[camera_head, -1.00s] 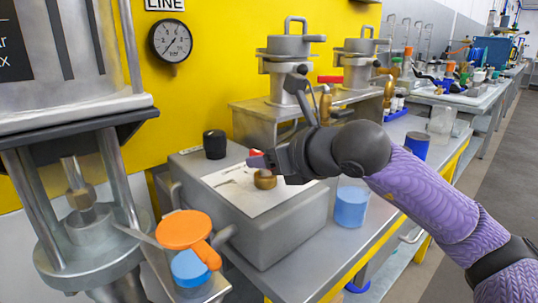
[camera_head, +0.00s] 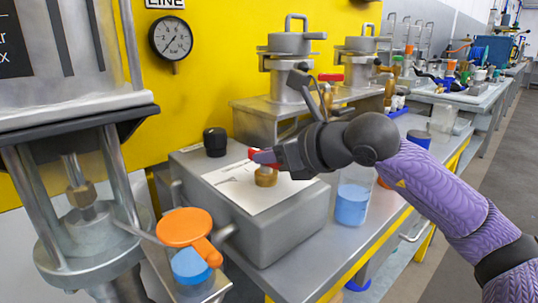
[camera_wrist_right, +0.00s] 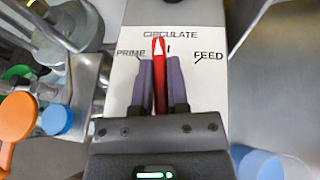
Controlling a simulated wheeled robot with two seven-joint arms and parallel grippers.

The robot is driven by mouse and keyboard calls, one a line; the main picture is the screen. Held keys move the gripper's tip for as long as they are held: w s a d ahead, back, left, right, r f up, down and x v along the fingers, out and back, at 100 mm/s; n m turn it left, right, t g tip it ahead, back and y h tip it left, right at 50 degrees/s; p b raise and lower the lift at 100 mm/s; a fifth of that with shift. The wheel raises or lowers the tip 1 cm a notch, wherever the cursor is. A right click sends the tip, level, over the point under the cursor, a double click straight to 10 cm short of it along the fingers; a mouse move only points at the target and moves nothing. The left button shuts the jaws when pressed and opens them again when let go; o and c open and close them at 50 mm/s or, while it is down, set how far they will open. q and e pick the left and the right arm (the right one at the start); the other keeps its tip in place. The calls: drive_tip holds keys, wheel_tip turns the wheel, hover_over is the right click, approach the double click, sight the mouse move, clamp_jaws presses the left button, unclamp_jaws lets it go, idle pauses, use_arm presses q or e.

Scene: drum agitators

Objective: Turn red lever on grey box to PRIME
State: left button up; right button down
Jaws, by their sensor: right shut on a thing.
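The grey box (camera_head: 262,228) stands on the bench with a white label plate (camera_head: 222,180) on top. A brass hub (camera_head: 265,177) rises from the plate and carries the red lever (camera_head: 252,153). My right gripper (camera_head: 268,157) is shut on the red lever from the right. In the right wrist view the red lever (camera_wrist_right: 158,72) lies between the two purple fingers of my right gripper (camera_wrist_right: 160,85). The lever's tip points to just under CIRCULATE. PRIME is printed to the left and FEED to the right. My left gripper is not in view.
A black knob (camera_head: 215,142) stands on the box's back left corner. An orange lid with a handle (camera_head: 186,229) and a blue cap (camera_head: 190,266) are at front left. A container of blue liquid (camera_head: 351,206) stands right of the box. Metal vessels (camera_head: 290,75) stand behind.

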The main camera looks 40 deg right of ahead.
drive_tip(key=shift+d+r+n+y+p, duration=0.15)
drive_tip(key=shift+n+y+p, duration=0.25)
drive_tip(key=shift+n+y, duration=0.45)
drive_tip(key=n+y+p, duration=0.1)
drive_tip(key=n+g+y+p, duration=0.1)
drive_tip(key=shift+r+g+y, duration=0.2)
drive_tip(key=shift+g+y, duration=0.1)
drive_tip(key=shift+y, duration=0.05)
drive_tip(key=shift+w+f+n+g+y+p, duration=0.1)
drive_tip(key=shift+n+g+y+p, duration=0.6)
drive_tip(key=shift+n+y+p, duration=0.3)
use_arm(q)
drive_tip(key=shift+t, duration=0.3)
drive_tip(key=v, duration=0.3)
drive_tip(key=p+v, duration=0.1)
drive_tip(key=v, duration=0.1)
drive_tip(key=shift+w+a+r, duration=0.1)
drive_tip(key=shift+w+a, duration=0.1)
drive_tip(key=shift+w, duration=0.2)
use_arm(e)
drive_tip(key=shift+f+n+g+y, duration=0.15)
drive_tip(key=shift+n+g+y, duration=0.25)
drive_tip(key=shift+n, duration=0.25)
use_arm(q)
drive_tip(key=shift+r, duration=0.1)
use_arm(e)
drive_tip(key=shift+f+g, duration=0.1)
drive_tip(key=shift+g, duration=0.2)
drive_tip(key=shift+n, duration=0.3)
